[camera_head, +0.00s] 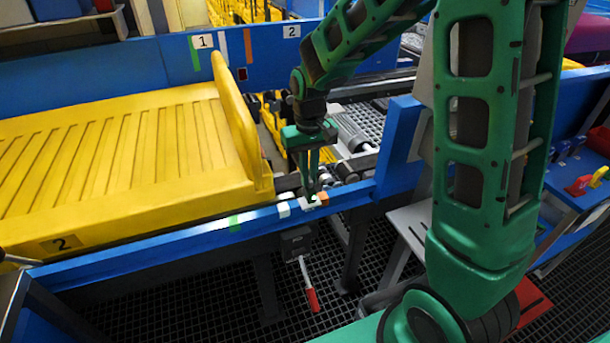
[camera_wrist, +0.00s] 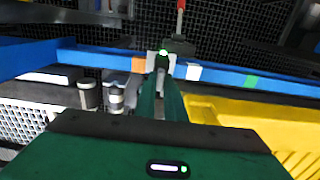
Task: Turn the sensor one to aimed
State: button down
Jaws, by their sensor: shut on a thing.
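A small pale sensor (camera_head: 309,204) sits on top of the near blue rail, between a white mark and an orange mark. It also shows in the wrist view (camera_wrist: 152,60), with a small bright green spot at the fingertips. My gripper (camera_head: 313,196) points down at the rail, and its two green fingers (camera_wrist: 162,70) are closed together on the sensor. The fingers hide part of the sensor, so I cannot tell which way it faces.
A yellow tray (camera_head: 120,135) marked 2 lies on the conveyor to the left, its raised end close to my gripper. A lever with a red handle (camera_head: 312,299) hangs below the near rail (camera_head: 160,250). The far rail (camera_head: 120,65) carries plates 1 and 2.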

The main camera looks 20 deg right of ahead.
jog(key=c, duration=1.8)
grip_release()
jog(key=shift+c, duration=0.2)
jog(key=shift+r, duration=0.1)
notch_tip(320, 180, up, 11)
jog(key=shift+f, duration=0.2)
